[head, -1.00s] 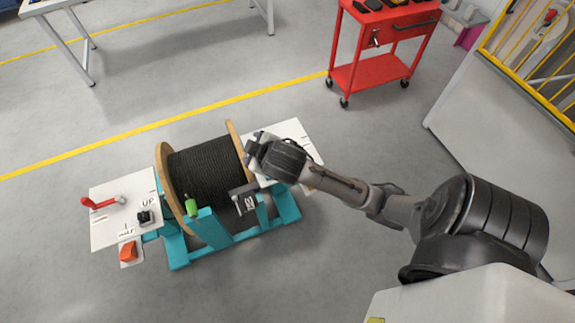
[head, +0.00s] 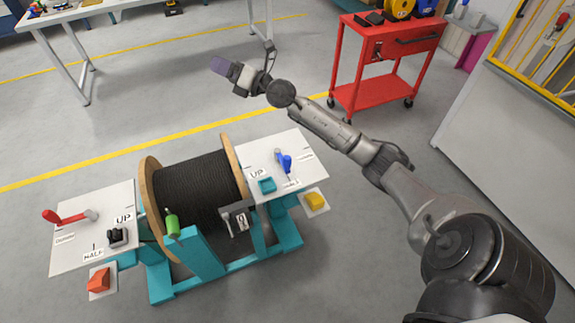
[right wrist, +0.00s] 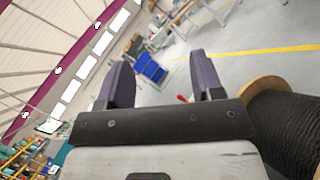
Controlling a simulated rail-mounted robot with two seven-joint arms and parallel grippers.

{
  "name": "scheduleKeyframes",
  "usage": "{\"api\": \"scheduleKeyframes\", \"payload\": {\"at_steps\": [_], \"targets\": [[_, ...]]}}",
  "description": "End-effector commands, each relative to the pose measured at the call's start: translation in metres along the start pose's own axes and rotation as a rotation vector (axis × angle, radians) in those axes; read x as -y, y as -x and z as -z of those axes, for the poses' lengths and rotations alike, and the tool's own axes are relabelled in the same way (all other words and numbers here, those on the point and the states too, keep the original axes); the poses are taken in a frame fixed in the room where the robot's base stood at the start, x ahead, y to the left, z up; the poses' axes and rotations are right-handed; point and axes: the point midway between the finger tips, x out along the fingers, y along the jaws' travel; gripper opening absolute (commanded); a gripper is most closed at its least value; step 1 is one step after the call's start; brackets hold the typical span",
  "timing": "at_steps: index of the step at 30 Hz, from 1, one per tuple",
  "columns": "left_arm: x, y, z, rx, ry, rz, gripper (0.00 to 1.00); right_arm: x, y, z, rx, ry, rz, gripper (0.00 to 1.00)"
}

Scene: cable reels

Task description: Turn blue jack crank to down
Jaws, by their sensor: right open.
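The blue jack crank (head: 284,162) sits on the white panel (head: 300,142) at the right end of the reel stand. It lies near the panel's right part, with an "UP" label to its left and a "HALF" label just below it in the picture. Another label to its right is too small to read surely. My right gripper (head: 220,66) is raised beyond the reel, well clear of the crank. Its two purple fingers stand apart and empty in the right wrist view (right wrist: 162,75). My left gripper is out of view.
A black cable reel (head: 197,185) sits in the teal stand (head: 204,262). A red crank (head: 65,217) is on the left white panel (head: 105,200). A yellow button (head: 316,201) and an orange button (head: 99,280) are at the front. A red cart (head: 365,92) stands behind right.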

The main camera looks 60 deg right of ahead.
Motion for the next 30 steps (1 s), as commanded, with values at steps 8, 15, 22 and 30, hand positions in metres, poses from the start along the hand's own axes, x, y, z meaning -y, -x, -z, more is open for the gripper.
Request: {"api": "scheduleKeyframes", "payload": {"at_steps": [8,15,22,30], "targets": [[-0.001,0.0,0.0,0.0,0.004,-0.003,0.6,0.106,0.046,0.078,-0.601,0.218,0.377,0.6],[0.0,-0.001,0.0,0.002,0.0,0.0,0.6,0.165,0.129,0.106,-1.052,0.266,0.767,0.6],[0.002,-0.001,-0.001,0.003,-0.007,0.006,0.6,0.17,0.188,0.108,-1.327,0.215,1.023,0.6],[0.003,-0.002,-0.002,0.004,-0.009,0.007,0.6,0.164,0.216,0.112,-1.459,0.139,1.121,0.6]]}}
